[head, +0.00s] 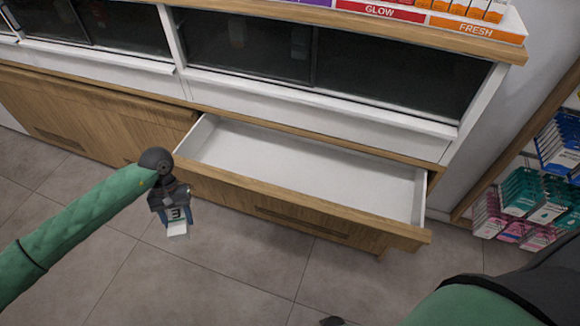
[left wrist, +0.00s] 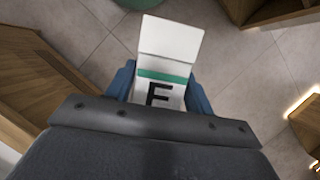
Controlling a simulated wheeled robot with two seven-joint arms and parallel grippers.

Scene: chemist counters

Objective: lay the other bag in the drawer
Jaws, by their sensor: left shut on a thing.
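My left gripper (head: 172,204) is shut on a small white bag (head: 178,229) and holds it in the air, in front of the drawer's left end. In the left wrist view the bag (left wrist: 170,47) shows a green band and a large dark character between the blue fingers. The drawer (head: 300,205) is pulled open, with a wooden front and white inside. The part of its floor that I see is bare; the strip just behind the front panel is hidden. My right gripper is not in view.
The wooden counter (head: 110,118) with dark glass panels stands behind the drawer. Product boxes (head: 475,8) stand on its top. A shelf with several coloured packs (head: 530,195) stands at the right. The tiled floor in front is mostly clear.

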